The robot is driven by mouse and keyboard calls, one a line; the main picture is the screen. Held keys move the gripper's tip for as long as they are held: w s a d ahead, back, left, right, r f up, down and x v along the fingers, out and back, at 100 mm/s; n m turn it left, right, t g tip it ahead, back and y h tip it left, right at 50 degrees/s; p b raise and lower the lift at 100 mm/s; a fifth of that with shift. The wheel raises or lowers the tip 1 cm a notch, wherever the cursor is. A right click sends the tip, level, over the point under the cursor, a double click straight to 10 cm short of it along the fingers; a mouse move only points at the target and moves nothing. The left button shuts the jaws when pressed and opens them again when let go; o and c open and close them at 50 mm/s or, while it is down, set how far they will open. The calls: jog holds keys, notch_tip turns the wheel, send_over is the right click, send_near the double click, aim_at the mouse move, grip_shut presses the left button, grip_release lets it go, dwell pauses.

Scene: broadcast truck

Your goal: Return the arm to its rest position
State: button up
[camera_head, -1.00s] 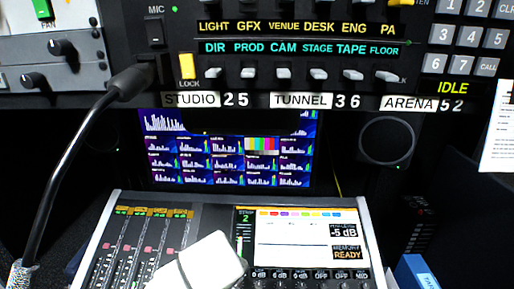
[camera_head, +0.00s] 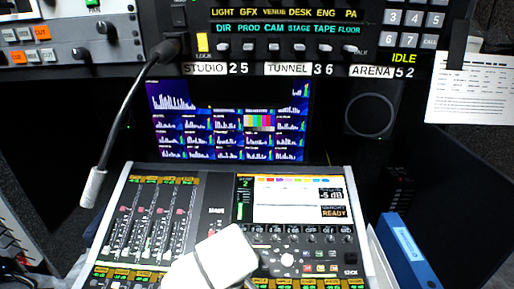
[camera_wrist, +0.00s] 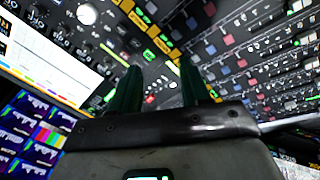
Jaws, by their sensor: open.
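My gripper (camera_wrist: 158,88) shows in the wrist view as two dark green fingers standing apart with nothing between them. Beyond the fingers lies the face of the mixing console (camera_wrist: 225,45), with its knobs and buttons. In the head view a white, rounded part of my arm (camera_head: 222,258) is over the lower middle of the console (camera_head: 165,185). My fingers are not visible in the head view. I cannot tell whether they touch the console.
A gooseneck microphone (camera_head: 95,187) hangs left of the console. A monitor (camera_head: 230,120) stands behind it, under the intercom panel (camera_head: 290,45). A blue binder (camera_head: 408,252) stands at the right. A paper sheet (camera_head: 475,85) hangs at upper right.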

jog(key=s+d+f+m, duration=0.3)
jog(key=s+d, duration=0.1)
jog(key=d, duration=0.6)
jog(key=s+d+f+m, duration=0.3)
jog(key=s+d+f, duration=0.1)
jog(key=d, duration=0.5)
jog(key=s+d+m, duration=0.5)
jog(key=s+d, duration=0.6)
jog(key=s, duration=0.1)
jog(key=s+d+f+g+b, duration=0.1)
jog(key=s+f+g+b, duration=0.1)
jog(key=s+f, duration=0.6)
jog(key=s+g, duration=0.1)
jog(key=s, duration=0.1)
jog(key=shift+s+m+g, duration=0.3)
jog(key=shift+m, duration=0.1)
jog(key=shift+d+f, duration=0.1)
jog(key=shift+c, duration=0.3)
